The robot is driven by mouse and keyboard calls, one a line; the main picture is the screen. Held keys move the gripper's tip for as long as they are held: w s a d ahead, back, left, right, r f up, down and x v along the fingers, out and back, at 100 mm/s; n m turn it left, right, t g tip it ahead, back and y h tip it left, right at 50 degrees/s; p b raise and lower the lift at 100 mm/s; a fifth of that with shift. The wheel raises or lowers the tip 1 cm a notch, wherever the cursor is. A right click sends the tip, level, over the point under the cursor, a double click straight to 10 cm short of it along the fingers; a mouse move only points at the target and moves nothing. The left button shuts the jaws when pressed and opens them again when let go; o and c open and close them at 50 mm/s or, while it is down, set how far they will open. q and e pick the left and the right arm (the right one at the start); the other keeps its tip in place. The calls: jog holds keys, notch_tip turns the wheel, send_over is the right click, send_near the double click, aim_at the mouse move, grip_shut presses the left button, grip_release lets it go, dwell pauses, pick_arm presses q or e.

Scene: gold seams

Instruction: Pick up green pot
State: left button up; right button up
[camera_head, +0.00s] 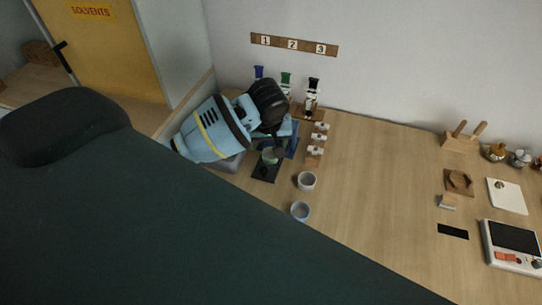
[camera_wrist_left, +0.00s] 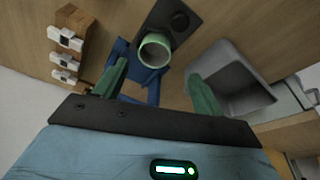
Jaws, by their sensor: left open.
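The green pot (camera_wrist_left: 154,50) is a small round, open-topped cup with a pale green rim. In the wrist view it is near the top middle, beside a dark plate (camera_wrist_left: 183,20) and over part of a blue stand (camera_wrist_left: 124,50). The pot lies beyond the fingertips, about in line with the gap. My right gripper is not in view.
A grey bin (camera_wrist_left: 232,80) stands close to the right finger in the wrist view. A wooden rack with white clips (camera_head: 318,138) stands right of the pot. The table's middle is clear.

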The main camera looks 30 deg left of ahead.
aim_at(270, 157)
pick_arm(q)
jog(key=shift+w+d+x, duration=0.1)
jog(key=shift+x, duration=0.9)
jog(key=shift+w+d+x, duration=0.1)
jog(key=shift+x, duration=0.95)
jog(key=shift+w+d+x, duration=0.1)
jog(key=shift+d+x, duration=0.05)
jog(key=shift+x, duration=0.85)
jog(key=c, duration=1)
jog(key=shift+c, duration=0.3)
jog(key=shift+r, duration=0.1)
jog(key=shift+r, duration=0.45)
notch_tip(270, 157, up, 2)
jog(key=shift+r, duration=0.2)
jog(key=s+d+r, duration=0.1)
jog(key=s+d, duration=0.2)
jog(key=s, duration=1.2)
jog(key=shift+s+r, duration=0.3)
jog(key=shift+s, duration=0.05)
